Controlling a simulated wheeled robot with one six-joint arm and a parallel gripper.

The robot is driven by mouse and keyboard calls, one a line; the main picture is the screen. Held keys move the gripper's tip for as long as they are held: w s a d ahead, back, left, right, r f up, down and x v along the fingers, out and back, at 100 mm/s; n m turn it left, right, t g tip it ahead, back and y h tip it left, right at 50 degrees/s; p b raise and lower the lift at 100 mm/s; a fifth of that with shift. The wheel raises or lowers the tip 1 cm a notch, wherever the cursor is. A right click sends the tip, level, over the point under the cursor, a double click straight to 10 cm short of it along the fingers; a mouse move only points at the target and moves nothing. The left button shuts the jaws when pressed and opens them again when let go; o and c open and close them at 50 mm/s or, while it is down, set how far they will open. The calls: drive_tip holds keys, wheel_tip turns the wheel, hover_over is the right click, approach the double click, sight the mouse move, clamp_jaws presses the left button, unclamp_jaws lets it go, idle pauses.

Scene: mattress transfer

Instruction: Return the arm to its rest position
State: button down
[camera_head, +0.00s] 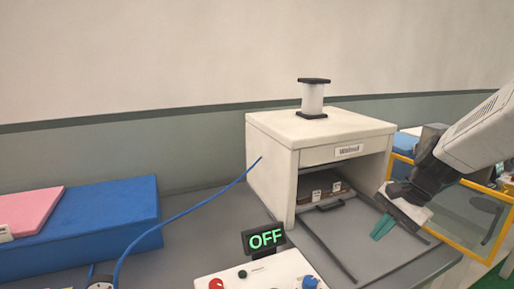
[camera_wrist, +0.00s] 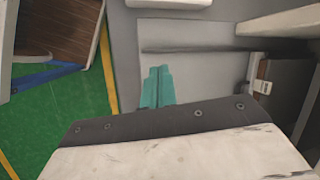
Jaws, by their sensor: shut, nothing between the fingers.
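My gripper (camera_head: 383,227) is at the right in the head view, with teal fingers pointing down and left over the grey counter. The fingers are together with nothing between them. In the wrist view the teal fingertips of my gripper (camera_wrist: 157,84) show side by side in front of the grey surface. My arm (camera_head: 470,135) reaches in from the right edge and is bent down at the wrist. The fingers are in front of the open white box, to the right of its opening.
The white box (camera_head: 270,150) holds dark items inside, and a spool-like cylinder (camera_head: 313,98) stands on top. A control panel (camera_head: 250,275) with an OFF display (camera_head: 264,238) is in front. A blue block (camera_head: 110,215) is left. A yellow-framed panel (camera_head: 459,257) is near my wrist.

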drive_tip(key=s+a+r+n+h, duration=0.1)
drive_tip(key=s+n, duration=0.4)
drive_tip(key=s, duration=0.6)
drive_tip(key=s+a+r+n+h, duration=0.1)
drive_tip(key=s+r+n+h, duration=0.3)
drive_tip(key=s, duration=0.7)
wheel_tip(320, 180, up, 2)
drive_tip(key=shift+s+a+r+n, duration=0.15)
drive_tip(key=shift+s+n, duration=0.2)
drive_tip(key=shift+n, duration=0.55)
